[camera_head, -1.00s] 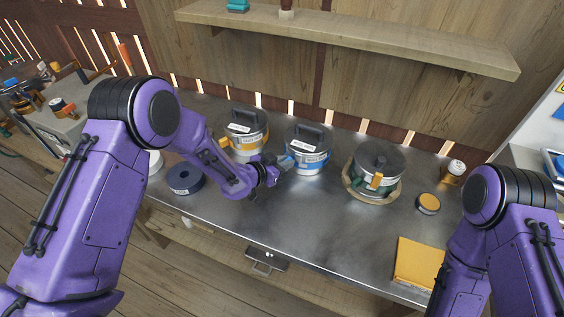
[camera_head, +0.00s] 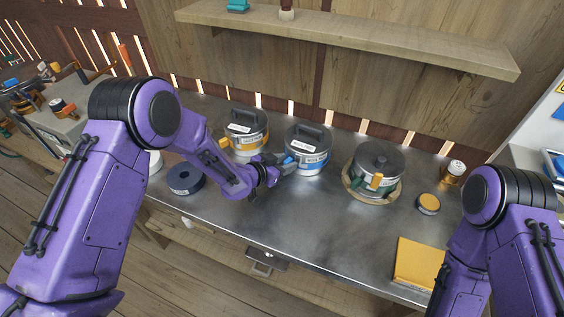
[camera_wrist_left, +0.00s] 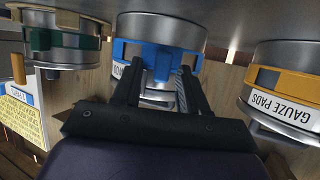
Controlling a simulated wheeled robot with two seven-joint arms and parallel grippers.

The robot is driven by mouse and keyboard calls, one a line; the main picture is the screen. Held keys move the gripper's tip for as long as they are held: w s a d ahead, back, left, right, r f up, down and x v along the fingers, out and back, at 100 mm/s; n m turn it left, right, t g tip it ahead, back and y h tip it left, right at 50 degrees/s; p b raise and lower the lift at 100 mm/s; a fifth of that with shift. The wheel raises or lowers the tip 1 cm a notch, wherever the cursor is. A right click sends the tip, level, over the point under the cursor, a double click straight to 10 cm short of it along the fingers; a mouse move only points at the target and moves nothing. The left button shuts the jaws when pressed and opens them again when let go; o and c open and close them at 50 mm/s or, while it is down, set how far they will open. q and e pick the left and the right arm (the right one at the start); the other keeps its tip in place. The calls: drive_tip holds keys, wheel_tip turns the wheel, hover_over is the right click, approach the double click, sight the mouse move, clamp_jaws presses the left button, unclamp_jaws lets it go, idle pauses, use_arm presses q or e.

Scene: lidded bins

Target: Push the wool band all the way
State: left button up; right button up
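The bin with the blue band (camera_head: 313,167) stands upright in the middle of the metal bench, with a grey lid and top handle. Its white label is only partly legible, so I cannot confirm that it says wool. The blue band also shows in the wrist view (camera_wrist_left: 175,30), with a blue tab (camera_wrist_left: 157,60) sticking out. My left gripper (camera_head: 275,170) is at the left front side of this bin. In the wrist view its fingers (camera_wrist_left: 161,76) are apart, one on each side of the tab; contact is unclear. My right gripper is out of view.
A yellow-banded bin (camera_head: 246,146) marked gauze pads (camera_wrist_left: 284,108) stands left, and a green-banded bin (camera_head: 376,163) sits in a round holder at right. The front middle is clear.

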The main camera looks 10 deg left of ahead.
use_arm(q)
drive_tip(key=shift+a, duration=0.1)
drive_tip(key=shift+s+a+r, duration=0.1)
drive_tip(key=shift+s+a, duration=0.1)
drive_tip(key=shift+s, duration=0.1)
drive_tip(key=b+v, duration=0.2)
drive_tip(key=v, duration=0.7)
drive_tip(key=shift+s+r, duration=0.2)
drive_tip(key=shift+s, duration=0.05)
drive_tip(key=shift+a, duration=0.15)
